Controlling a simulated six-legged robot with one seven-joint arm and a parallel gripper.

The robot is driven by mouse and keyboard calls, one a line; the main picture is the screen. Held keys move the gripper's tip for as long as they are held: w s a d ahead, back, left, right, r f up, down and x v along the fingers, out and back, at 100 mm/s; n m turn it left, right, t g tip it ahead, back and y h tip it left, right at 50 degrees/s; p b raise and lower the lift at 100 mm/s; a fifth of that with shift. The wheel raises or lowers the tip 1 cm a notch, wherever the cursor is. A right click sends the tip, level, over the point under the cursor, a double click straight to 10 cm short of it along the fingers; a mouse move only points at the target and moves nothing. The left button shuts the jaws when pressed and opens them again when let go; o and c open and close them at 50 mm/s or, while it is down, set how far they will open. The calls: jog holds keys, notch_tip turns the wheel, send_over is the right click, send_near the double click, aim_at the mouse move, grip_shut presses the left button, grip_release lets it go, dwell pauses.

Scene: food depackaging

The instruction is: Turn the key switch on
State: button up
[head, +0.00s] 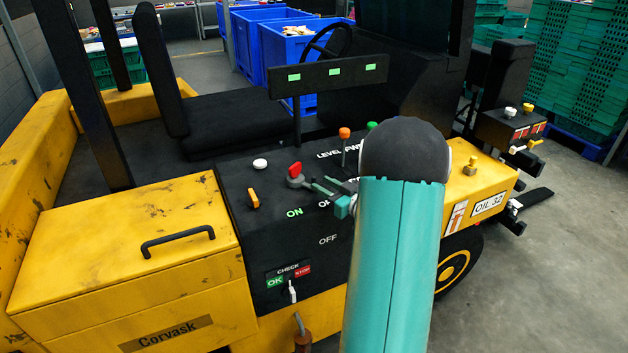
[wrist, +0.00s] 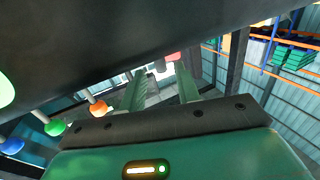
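A red switch (head: 295,169) on a grey base stands on the black control panel (head: 235,170) of a yellow vehicle. A green ON label (head: 294,212) and a white OFF label (head: 328,239) are on the panel below it. I cannot tell whether this red switch is the key switch. My gripper (head: 319,184) is just right of the red switch, with its fingers pointing at it. In the wrist view, my gripper's fingers (wrist: 161,85) stand apart, with a red part (wrist: 172,57) beyond and between their tips. Contact cannot be told.
A yellow lever (head: 253,198), white knob (head: 260,163), orange knob (head: 344,132) and green knob (head: 371,126) share the panel. A CHECK plate (head: 288,275) with a white toggle (head: 292,291) is lower down. A black bar (head: 328,75) with green marks stands above.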

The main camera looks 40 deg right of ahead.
aim_at(314, 180)
jog(key=shift+w+a, duration=0.15)
jog(key=shift+w, duration=1)
jog(key=shift+w+a, duration=0.1)
jog(key=shift+w, duration=1.05)
grip_shut()
